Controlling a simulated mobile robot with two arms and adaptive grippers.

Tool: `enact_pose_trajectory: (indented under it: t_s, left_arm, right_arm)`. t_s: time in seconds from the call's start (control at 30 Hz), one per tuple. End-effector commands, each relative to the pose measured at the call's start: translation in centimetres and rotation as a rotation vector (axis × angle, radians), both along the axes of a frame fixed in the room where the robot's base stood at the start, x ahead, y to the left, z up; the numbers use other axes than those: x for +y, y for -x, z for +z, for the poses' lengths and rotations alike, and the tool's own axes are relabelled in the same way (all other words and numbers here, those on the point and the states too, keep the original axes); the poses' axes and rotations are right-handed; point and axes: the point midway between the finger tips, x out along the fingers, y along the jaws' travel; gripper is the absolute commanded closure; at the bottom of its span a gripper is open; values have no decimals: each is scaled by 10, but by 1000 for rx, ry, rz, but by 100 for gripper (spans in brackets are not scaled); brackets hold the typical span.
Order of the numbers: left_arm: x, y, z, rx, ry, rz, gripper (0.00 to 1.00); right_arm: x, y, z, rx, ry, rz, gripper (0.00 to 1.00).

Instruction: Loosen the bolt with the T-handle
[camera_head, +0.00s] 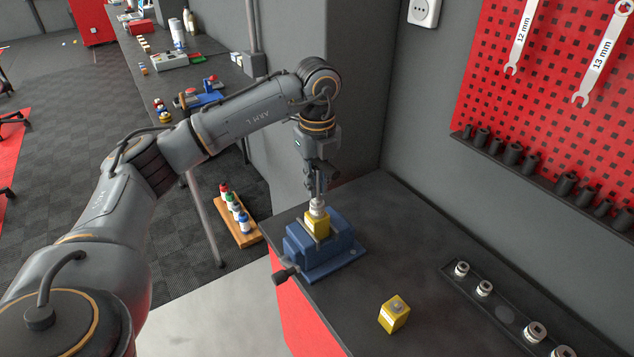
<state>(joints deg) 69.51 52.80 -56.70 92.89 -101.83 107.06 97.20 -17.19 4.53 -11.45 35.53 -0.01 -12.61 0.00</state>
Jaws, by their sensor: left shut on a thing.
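A blue vise (300,246) stands at the corner of the dark workbench and holds a yellow block (317,229) upright. A silvery socket (317,209) sits over the top of this block and hides any bolt there. My left gripper (318,186) points straight down above the block and is shut on the T-handle, which is mostly hidden by the fingers. The socket is directly below the fingers, in line with them. A second yellow block (395,314) with a grey bolt (397,303) on top stands loose on the bench. My right gripper is out of view.
A dark tray (505,313) with several silvery sockets lies at the bench's right. A red pegboard (560,95) with wrenches and a shelf of dark sockets (510,154) is on the wall. The bench between vise and tray is mostly clear.

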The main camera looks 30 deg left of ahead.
Motion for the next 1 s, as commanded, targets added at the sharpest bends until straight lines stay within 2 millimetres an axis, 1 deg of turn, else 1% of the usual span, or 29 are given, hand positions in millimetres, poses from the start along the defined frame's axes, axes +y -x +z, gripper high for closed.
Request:
enact_pose_trajectory:
  t_s: [0.5, 1.0]
  left_arm:
    - [0, 0, 12, -2, 1, 0, 100]
    - [0, 0, 15, -2, 1, 0, 100]
  right_arm:
    - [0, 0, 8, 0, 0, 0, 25]
    - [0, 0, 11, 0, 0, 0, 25]
